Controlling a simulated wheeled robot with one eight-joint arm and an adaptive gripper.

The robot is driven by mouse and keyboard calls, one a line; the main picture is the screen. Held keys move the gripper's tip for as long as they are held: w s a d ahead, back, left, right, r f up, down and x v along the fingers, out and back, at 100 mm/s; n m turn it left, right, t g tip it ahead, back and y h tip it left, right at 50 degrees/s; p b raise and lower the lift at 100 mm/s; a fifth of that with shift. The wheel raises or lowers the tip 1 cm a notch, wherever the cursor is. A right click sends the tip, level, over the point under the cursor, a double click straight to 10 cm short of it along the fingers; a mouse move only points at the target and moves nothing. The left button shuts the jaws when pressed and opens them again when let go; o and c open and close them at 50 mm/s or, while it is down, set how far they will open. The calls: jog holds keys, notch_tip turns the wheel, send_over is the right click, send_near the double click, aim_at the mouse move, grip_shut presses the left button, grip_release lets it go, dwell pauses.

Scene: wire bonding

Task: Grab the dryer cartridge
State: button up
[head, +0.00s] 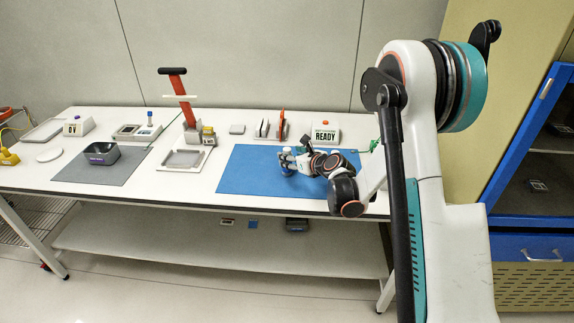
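I cannot identify the dryer cartridge with certainty. No part with that label is readable, and the gripper and wrist hide some of the mat.
A red-handled press (177,90), a shallow tray (186,160) and a dark bin (101,153) stand left of the mat. A slotted rack (268,130) and a READY box (325,132) stand behind it. A blue cabinet (520,150) is at right. The mat's left part is clear.

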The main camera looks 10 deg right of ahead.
jog(key=b+x, duration=0.1)
jog(key=x, duration=0.3)
jog(key=shift+f, duration=0.15)
jog(key=shift+s, duration=0.1)
jog(key=c, duration=1.2)
